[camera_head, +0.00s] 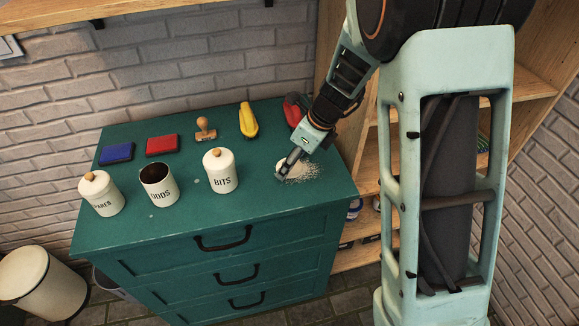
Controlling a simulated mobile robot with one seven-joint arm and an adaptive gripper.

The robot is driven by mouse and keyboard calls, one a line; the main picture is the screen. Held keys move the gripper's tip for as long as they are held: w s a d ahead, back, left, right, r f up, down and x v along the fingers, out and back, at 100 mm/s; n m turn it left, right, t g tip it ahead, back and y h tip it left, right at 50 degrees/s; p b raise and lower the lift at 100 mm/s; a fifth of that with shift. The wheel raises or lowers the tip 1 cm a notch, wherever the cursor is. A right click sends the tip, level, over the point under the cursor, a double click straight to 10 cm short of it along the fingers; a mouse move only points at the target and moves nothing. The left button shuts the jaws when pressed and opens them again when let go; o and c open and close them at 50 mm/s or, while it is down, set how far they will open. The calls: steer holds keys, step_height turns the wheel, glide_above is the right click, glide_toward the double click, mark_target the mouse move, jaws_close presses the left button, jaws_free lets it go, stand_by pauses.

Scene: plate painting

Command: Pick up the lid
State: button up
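Three white jars with dark lettering stand on the green dresser top. The left jar (101,194) and the BITS jar (221,172) have white lids with wooden knobs. The middle jar (159,189), lettered ODDS, is open and shows a dark inside. My gripper (288,164) points down at the right of the top, right of the BITS jar. A pale, rounded shape, perhaps the loose lid (282,171), lies at its fingertips, partly hidden. Whether the fingers are apart or closed on it is too small to tell.
A speckled pale patch (304,172) spreads beside my gripper. Behind the jars lie a blue pad (116,153), a red pad (162,145), a wooden stamp (205,130), a yellow tool (248,121) and a red-and-dark item (294,110). Wooden shelves (364,225) stand at right.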

steer(key=c, duration=1.2)
steer(key=shift+s, duration=0.1)
